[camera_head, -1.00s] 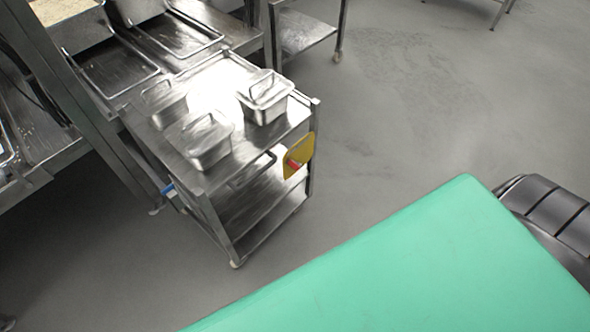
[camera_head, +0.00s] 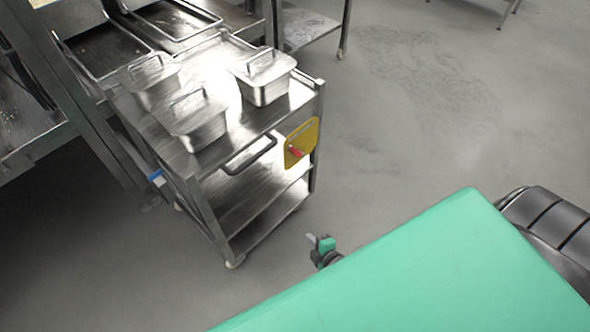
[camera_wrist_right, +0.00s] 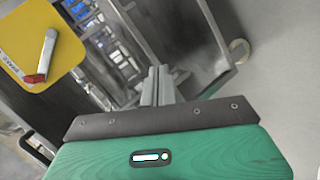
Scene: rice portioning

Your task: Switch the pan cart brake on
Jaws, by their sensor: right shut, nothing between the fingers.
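The pan cart (camera_head: 240,132) is a steel cart with shelves, standing left of centre in the head view. A yellow brake plate (camera_head: 301,138) hangs at its near right corner, with a red-tipped lever (camera_head: 295,152) on it. In the right wrist view the yellow plate (camera_wrist_right: 28,30) is at upper left, and its grey lever (camera_wrist_right: 46,52) slants, red end at lower left. My right gripper (camera_head: 313,239) is shut and empty, below and apart from the plate in the head view. Its fingers also show in the right wrist view (camera_wrist_right: 156,75), right of the lever. My left gripper is out of view.
Three lidded steel pans (camera_head: 264,82) stand on the cart's top. A dark push handle (camera_head: 249,155) juts from its near side. Steel counters border the cart on the left and back. My green body covers the lower right. The grey floor (camera_head: 420,120) to the right is clear.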

